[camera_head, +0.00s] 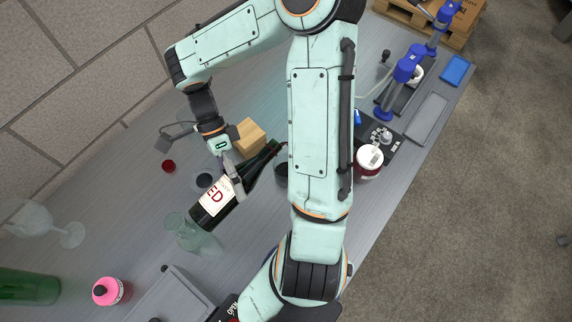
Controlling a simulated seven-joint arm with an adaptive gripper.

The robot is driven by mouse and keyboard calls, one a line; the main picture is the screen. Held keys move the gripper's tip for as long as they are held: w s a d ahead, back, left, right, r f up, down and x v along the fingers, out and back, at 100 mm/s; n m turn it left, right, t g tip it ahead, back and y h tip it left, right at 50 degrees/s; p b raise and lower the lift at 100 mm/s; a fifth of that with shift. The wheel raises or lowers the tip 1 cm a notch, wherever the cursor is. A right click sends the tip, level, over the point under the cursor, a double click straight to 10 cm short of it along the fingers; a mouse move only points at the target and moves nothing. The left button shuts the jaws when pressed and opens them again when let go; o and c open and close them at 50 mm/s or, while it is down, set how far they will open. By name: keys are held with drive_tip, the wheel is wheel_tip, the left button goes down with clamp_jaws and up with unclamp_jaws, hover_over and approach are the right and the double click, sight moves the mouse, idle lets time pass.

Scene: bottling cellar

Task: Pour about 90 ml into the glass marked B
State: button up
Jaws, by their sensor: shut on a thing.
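My gripper (236,178) is shut on the body of a dark wine bottle (214,203) with a white label reading "RED". The bottle is tilted, base to the lower left and neck to the upper right, beside my arm. A dark round vessel (281,172) shows below the neck, partly hidden by my arm. A small round dark item (204,181) is left of the gripper. A clear glass (178,222) stands left of the bottle's base, and a stemmed glass (62,232) is at the far left. No B mark is readable, and no liquid stream can be made out.
A wooden block (249,137) is behind the bottle. A red cap-like item (168,166), pink-topped bottle (107,291) and green bottle (28,287) are on the left. A red-and-white tub (369,161), blue-armed device (408,66) and grey tray (427,120) are on the right.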

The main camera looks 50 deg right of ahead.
sight(231, 181)
drive_tip(key=shift+m+h, duration=0.3)
drive_tip(key=shift+h, duration=0.3)
drive_tip(key=shift+r, duration=2.65)
drive_tip(key=shift+r, duration=0.1)
drive_tip(key=shift+a+r, duration=0.1)
drive_tip(key=shift+r, duration=0.55)
drive_tip(key=f+h, duration=0.1)
drive_tip(key=f, duration=0.4)
drive_tip(key=f+m+h+b, duration=0.1)
drive_tip(key=f, duration=0.5)
drive_tip(key=d+f+b, duration=0.1)
drive_tip(key=f, duration=0.4)
drive_tip(key=shift+s+f+g+h, duration=0.15)
drive_tip(key=shift+f+g+h, duration=0.15)
drive_tip(key=shift+f+h, duration=0.1)
drive_tip(key=d+h, duration=0.1)
drive_tip(key=r+m+h, duration=0.1)
drive_tip(key=h, duration=0.1)
drive_tip(key=shift+s+d+m+b, duration=0.1)
drive_tip(key=shift+d+m+b, duration=0.2)
drive_tip(key=shift+d+b, duration=0.1)
drive_tip(key=shift+a+r+m+g+h, duration=0.1)
drive_tip(key=shift+r+m+g+h, duration=0.25)
drive_tip(key=shift+h, duration=0.45)
drive_tip(key=shift+d+r+m+g+h+b, duration=0.15)
drive_tip(key=shift+r+m+g+h+b, duration=0.4)
drive_tip(key=shift+r+h, duration=0.6)
drive_tip(key=shift+d+r+m+g+h+b, duration=0.15)
drive_tip(key=shift+r+m+g+h+b, duration=0.2)
drive_tip(key=shift+r+m+h, duration=0.55)
